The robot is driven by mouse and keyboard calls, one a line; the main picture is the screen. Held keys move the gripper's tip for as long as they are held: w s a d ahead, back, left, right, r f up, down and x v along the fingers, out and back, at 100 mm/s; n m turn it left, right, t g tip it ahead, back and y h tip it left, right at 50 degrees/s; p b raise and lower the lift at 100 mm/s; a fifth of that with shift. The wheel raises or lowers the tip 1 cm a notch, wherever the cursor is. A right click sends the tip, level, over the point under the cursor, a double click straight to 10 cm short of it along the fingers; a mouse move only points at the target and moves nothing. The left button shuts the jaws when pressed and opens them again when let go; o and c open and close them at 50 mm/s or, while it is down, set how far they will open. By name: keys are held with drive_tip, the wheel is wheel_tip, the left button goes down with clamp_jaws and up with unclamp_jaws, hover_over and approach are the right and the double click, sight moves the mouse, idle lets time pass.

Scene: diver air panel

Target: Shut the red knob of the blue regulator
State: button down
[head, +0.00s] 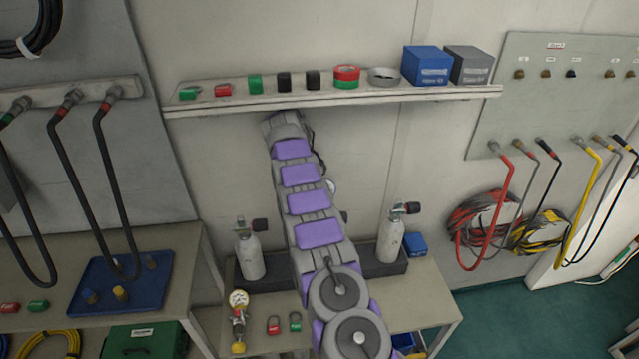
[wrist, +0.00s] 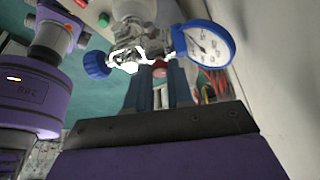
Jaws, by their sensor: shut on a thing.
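The blue regulator shows in the wrist view as a bright metal body (wrist: 140,45) with a blue-rimmed gauge (wrist: 207,45) on its right and a blue knob (wrist: 97,65) on its left. The red knob (wrist: 160,70) is below the body, between the fingertips of my gripper (wrist: 158,82). My gripper is shut on the red knob, which is mostly hidden by the fingers. In the head view my arm hides the gripper and most of the regulator; only a small pale round part (head: 331,187) shows beside the arm.
Two grey cylinders (head: 248,256) (head: 391,240) stand in a dark tray, on either side of my arm. A shelf (head: 330,99) with small items is above.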

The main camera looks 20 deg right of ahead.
drive_tip(key=shift+p, duration=0.35)
idle(0.3)
drive_tip(key=c, duration=1)
unclamp_jaws()
drive_tip(key=b, duration=0.2)
drive_tip(key=shift+f+b, duration=0.25)
drive_tip(key=shift+b, duration=0.05)
drive_tip(key=shift+n+b, duration=0.4)
drive_tip(key=shift+b, duration=0.65)
